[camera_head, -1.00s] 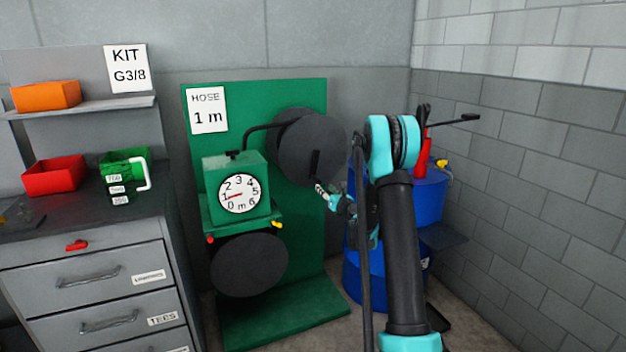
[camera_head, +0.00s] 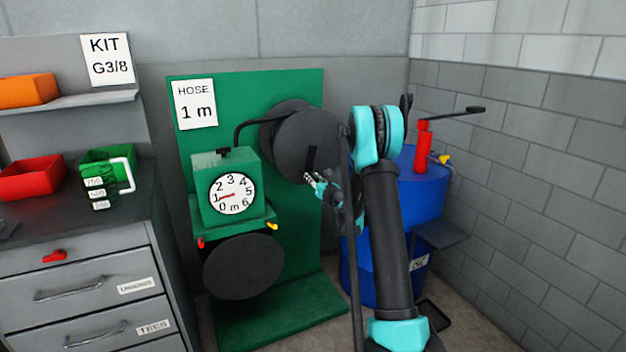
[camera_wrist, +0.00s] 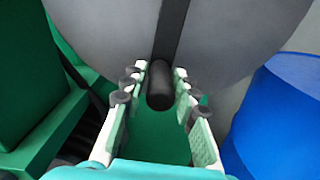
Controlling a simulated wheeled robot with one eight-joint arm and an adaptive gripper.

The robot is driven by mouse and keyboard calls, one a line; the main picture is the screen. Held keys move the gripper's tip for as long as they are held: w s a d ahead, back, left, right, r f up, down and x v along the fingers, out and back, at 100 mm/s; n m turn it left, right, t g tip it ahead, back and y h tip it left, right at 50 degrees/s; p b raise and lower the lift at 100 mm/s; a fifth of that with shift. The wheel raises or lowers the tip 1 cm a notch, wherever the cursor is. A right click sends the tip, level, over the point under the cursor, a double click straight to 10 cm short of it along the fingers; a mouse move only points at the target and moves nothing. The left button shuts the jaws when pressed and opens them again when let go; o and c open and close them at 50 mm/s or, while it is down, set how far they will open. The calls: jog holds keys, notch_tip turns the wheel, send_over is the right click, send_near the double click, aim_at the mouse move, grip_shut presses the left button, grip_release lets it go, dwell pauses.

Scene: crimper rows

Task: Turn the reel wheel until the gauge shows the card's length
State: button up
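The reel wheel (camera_head: 300,140) is a dark grey disc on the green board, with a black crank handle (camera_head: 312,157) on its face. In the wrist view the wheel (camera_wrist: 215,35) fills the top and the handle (camera_wrist: 160,88) points toward me. My gripper (camera_wrist: 161,70) has its two fingers apart, one on each side of the handle, with narrow gaps. My gripper (camera_head: 311,180) also shows at the wheel's lower edge in the head view. The gauge (camera_head: 231,194) is a white dial marked 0 to 6 m; its red needle points about at 1. The card (camera_head: 195,104) reads "HOSE 1 m".
A blue drum (camera_head: 415,190) with a red fitting (camera_head: 422,145) stands right of my arm. A lower dark disc (camera_head: 243,266) sits below the gauge. A grey drawer cabinet (camera_head: 85,290) with red and green bins stands at the left. A brick wall closes the right side.

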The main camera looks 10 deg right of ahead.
grip_shut()
jog(key=a+m, duration=0.1)
jog(key=s+a+r+m, duration=0.1)
jog(key=a+m, duration=0.1)
jog(key=shift+s+a+r+m, duration=0.1)
jog(key=shift+a+r+m, duration=0.05)
jog(key=shift+m, duration=0.15)
jog(key=shift+s+a+r+m, duration=0.2)
jog(key=shift+a+r+m, duration=0.1)
jog(key=shift+a+r, duration=0.3)
jog(key=shift+a+f, duration=0.1)
jog(key=shift+o, duration=2.3)
grip_release()
